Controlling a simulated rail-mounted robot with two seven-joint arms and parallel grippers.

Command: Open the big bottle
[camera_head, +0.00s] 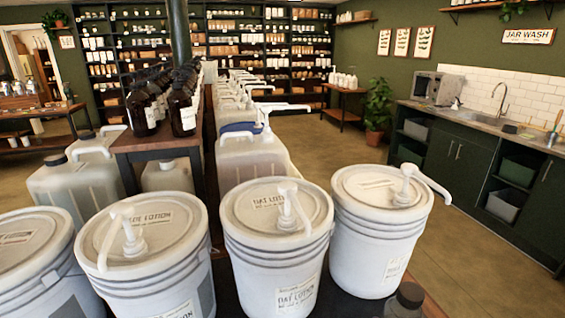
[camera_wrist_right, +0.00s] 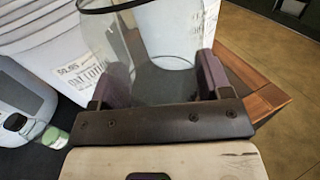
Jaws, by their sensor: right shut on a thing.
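In the right wrist view, my right gripper (camera_wrist_right: 158,80) is shut on a large clear bottle (camera_wrist_right: 150,50), with one finger on each side of it. The bottle looks empty and has a dark band around its upper edge. Its top is cut off by the frame, so I cannot tell whether a lid is on. Neither gripper shows in the head view. A dark rounded cap or bottle top (camera_head: 408,297) shows at the bottom edge there; I cannot tell whether it belongs to the held bottle.
Several white lotion buckets with pumps (camera_head: 277,215) stand in a row on the dark table, close to the held bottle. A small bottle with green (camera_wrist_right: 45,134) lies at the left of the wrist view. A wooden table edge (camera_wrist_right: 252,82) and open floor are to the right.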

